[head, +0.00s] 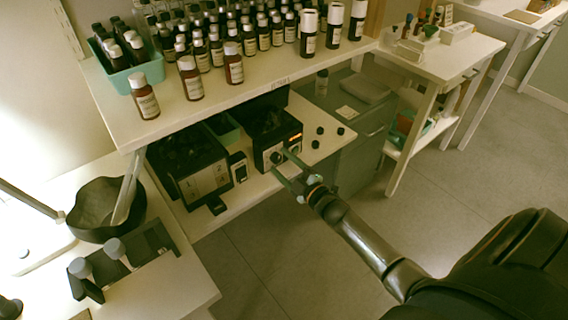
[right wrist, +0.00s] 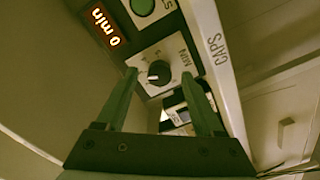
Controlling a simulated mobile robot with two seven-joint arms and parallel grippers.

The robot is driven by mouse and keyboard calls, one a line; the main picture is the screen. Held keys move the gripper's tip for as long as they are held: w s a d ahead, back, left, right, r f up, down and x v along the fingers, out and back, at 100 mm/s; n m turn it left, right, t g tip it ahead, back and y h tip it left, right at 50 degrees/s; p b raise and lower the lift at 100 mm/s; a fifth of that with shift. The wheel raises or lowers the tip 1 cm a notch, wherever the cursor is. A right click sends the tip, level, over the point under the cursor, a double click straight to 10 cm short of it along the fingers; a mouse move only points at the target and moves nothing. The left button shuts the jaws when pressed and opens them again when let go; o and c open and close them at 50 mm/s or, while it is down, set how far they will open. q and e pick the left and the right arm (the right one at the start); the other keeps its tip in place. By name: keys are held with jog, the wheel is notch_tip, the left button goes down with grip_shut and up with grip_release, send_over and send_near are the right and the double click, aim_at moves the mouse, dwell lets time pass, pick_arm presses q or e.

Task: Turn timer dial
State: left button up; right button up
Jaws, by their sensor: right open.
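The timer dial (right wrist: 160,74) is a round black knob with a white mark, on a light plate lettered MIN. Above it in the right wrist view are an orange display (right wrist: 107,26) reading "0 min" and a green button (right wrist: 143,6). In the head view the timer box (head: 274,128) sits on the lower shelf, its display (head: 295,141) lit. My right gripper (head: 280,160) is open in front of the box, its fingers on either side of the dial; it also shows in the right wrist view (right wrist: 158,73). I cannot tell whether they touch it. My left gripper is not in view.
The upper shelf (head: 215,105) with many brown bottles overhangs the box. A dark device with a panel (head: 207,178) stands left of the box. Several black caps (head: 319,131) lie to its right. Open floor (head: 290,240) lies in front.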

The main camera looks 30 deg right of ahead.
jog(key=shift+s, duration=0.1)
jog(key=s+d+p, duration=0.1)
jog(key=s, duration=1.1)
jog(key=shift+s, duration=0.15)
jog(key=shift+s, duration=0.1)
